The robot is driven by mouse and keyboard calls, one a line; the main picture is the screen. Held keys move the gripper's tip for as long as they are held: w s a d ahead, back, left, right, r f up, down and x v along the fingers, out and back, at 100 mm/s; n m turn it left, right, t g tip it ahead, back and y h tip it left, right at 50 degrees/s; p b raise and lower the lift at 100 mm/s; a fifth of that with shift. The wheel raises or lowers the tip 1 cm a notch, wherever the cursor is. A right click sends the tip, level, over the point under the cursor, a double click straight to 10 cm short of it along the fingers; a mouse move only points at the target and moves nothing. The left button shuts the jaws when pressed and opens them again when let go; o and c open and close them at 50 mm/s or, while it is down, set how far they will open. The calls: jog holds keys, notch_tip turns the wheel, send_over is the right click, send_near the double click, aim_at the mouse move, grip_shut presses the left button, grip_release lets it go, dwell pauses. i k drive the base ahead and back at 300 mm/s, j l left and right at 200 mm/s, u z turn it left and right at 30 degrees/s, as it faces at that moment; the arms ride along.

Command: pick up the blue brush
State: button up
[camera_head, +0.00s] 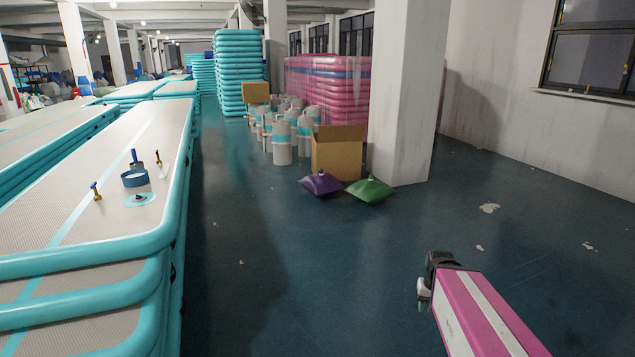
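Small tools lie on the top of the near teal-edged inflatable track at left. A small blue-topped item with a yellowish lower part (96,191) and a dark blue upright item (135,158) both look brush-like. They are too small to tell which is the blue brush. My pink and white arm reaches in from the lower right. At its dark end, the part that may be my gripper (424,291) is over the floor, well to the right of the track and apart from the tools. Its fingers are not clear, and I see nothing held.
A blue ring-shaped roll (135,178), a teal disc (138,199) and a small brown-yellow item (158,158) lie near the brush-like items. A cardboard box (337,155), purple (321,184) and green (369,190) pieces stand by a white pillar (405,90). Floor between is clear.

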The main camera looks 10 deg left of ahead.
aim_at(134, 153)
jog(key=i+j+u, duration=0.15)
jog(key=i+u, duration=0.25)
jog(key=i, duration=0.2)
jog(key=i+u, duration=0.4)
jog(key=i, duration=0.25)
jog(key=i+l+u, duration=0.35)
jog(key=i, duration=0.25)
jog(key=i+u, duration=0.45)
jog(key=i+l+u, duration=0.25)
jog(key=i+u, duration=0.2)
jog(key=i+l+u, duration=0.75)
jog(key=l, duration=0.3)
jog(key=i+l+u, duration=0.15)
jog(key=i+l, duration=0.15)
jog(key=i+l+u, duration=0.1)
jog(key=l, duration=0.3)
jog(key=i+l+u, duration=0.15)
jog(key=l, duration=0.2)
jog(key=i, duration=0.05)
